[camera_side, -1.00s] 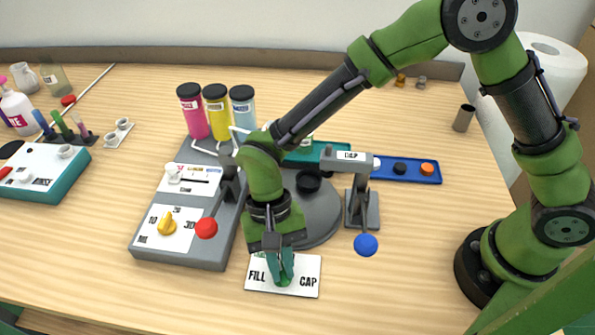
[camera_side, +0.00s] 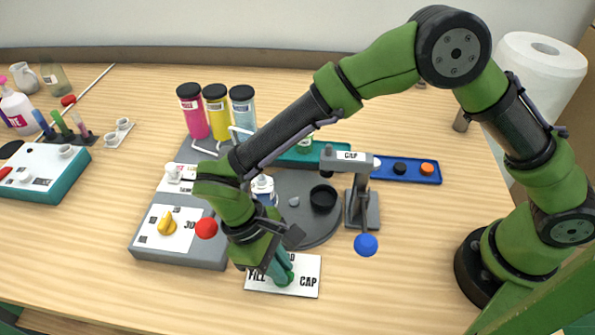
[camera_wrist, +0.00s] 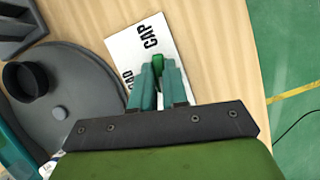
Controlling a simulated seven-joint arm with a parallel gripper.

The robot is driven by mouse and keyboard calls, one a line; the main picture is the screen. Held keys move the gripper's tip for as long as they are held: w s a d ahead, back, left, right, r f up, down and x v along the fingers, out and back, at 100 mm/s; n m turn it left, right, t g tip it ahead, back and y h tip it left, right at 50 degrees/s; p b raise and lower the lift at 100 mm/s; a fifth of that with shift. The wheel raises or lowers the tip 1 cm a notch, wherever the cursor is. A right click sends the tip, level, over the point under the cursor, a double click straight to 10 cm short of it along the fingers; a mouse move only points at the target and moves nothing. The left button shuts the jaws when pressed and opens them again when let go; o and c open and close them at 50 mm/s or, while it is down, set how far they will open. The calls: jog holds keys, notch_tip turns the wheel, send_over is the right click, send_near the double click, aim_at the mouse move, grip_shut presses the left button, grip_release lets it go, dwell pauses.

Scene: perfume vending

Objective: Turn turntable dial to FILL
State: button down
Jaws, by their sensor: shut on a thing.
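The turntable dial (camera_side: 288,279) is a small green knob on a white plate (camera_side: 308,272) marked FILL at left, CAP at right and a partly covered label at the back. The dial also shows in the wrist view (camera_wrist: 158,63), between my fingertips. My gripper (camera_side: 284,272) is shut on the dial, its teal fingers leaning over the plate. Which label the dial points to cannot be told. The grey turntable (camera_side: 325,228) lies behind the plate, with a black round cup (camera_side: 323,198) and a white bottle (camera_side: 263,187) on it, the bottle partly hidden by my arm.
A grey box with a yellow knob (camera_side: 167,224) and a red-ball lever (camera_side: 206,228) stands left of my gripper. A cap press with a blue-ball lever (camera_side: 366,244) stands right. Pink, yellow and pale blue cylinders (camera_side: 243,108) stand behind. The front-right table is clear.

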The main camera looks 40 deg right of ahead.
jog(key=shift+a+n+t+h, duration=0.1)
jog(key=shift+n+t+h, duration=0.3)
jog(key=shift+n, duration=0.8)
jog(key=c, duration=1.1)
grip_release()
jog(key=shift+c, duration=0.2)
jog(key=v, duration=1.7)
jog(key=shift+s, duration=0.1)
